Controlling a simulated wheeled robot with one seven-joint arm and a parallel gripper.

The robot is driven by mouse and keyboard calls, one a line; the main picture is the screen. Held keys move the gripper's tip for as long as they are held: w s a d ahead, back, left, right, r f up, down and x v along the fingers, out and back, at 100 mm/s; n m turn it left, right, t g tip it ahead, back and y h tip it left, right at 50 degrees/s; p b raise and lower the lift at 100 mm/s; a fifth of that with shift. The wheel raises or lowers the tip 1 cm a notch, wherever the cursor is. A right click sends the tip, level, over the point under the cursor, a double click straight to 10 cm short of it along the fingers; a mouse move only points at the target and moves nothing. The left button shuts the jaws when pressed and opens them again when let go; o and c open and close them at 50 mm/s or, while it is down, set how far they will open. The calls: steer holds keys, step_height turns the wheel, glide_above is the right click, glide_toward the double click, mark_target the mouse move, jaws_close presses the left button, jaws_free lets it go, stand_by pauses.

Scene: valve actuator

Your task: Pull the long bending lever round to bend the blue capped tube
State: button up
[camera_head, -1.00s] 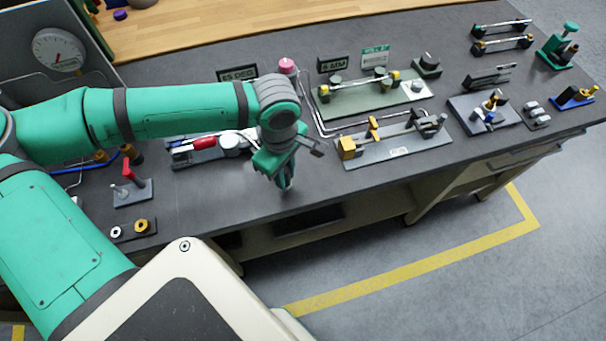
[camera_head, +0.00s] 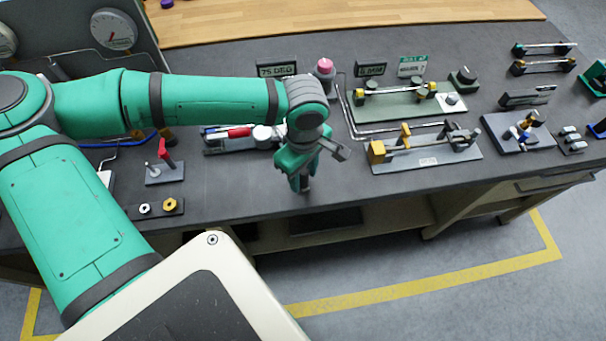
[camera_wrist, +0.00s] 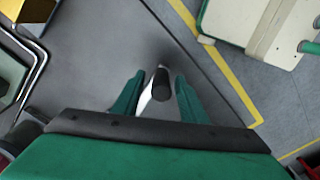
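The tube bender (camera_head: 225,147) lies on the dark bench left of my gripper, with a red-handled part (camera_head: 239,132) and pale round parts (camera_head: 264,134). A thin tube with a bluish end (camera_head: 212,128) shows at its back left; its bend is hidden behind my arm. My gripper (camera_head: 304,186) points down at the bench's front edge. In the wrist view, my green fingers (camera_wrist: 157,98) stand on either side of the lever's end, a pale bar with a dark round tip (camera_wrist: 161,84), and appear closed on it. The display (camera_head: 276,69) behind reads 75 DEG.
A grey fixture (camera_head: 427,160) with yellow blocks stands right of my gripper, and a green fixture (camera_head: 400,104) behind it. A red-handled toggle (camera_head: 165,160) and a small tray with rings (camera_head: 157,209) stand left. Floor in front of the bench is clear.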

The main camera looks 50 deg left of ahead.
step_height(320, 180, up, 10)
steer(key=shift+s+f, duration=0.1)
steer(key=shift+r, duration=0.5)
stand_by(0.5)
